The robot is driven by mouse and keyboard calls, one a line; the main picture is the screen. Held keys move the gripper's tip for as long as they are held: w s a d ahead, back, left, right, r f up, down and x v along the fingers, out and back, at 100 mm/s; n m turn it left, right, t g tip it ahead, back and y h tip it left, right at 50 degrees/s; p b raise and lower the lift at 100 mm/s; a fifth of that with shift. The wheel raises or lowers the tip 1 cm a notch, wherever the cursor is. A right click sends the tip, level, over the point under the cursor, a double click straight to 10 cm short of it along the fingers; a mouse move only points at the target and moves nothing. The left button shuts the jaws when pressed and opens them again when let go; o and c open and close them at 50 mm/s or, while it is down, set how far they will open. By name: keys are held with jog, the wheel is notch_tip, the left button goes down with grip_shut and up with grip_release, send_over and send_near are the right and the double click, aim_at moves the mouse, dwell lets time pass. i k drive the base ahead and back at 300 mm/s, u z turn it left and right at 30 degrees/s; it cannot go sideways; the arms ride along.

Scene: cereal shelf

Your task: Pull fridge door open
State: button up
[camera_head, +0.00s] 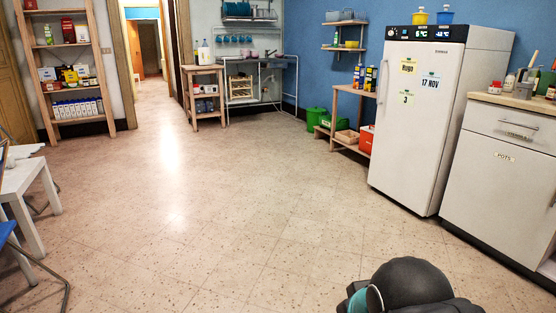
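The white fridge (415,155) stands upright against the blue wall at the right. Its door is shut, with paper notes on its upper part and a dark display panel (425,33) above. What looks like a slim handle (383,82) runs along the door's left edge; it is too small to make out well. My gripper is not in view. Only a dark rounded part of my arm shows at the bottom right, well in front of the fridge and apart from it.
A white cabinet (508,180) with a cluttered top stands just right of the fridge. A low wooden shelf (352,120) is at its left. A white table (28,190) is at the left edge. The tiled floor (230,200) between is clear.

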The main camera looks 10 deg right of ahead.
aim_at(418, 82)
jog(key=z, duration=0.4)
jog(key=i, duration=2.15)
jog(key=z, duration=0.45)
jog(key=i, duration=2.15)
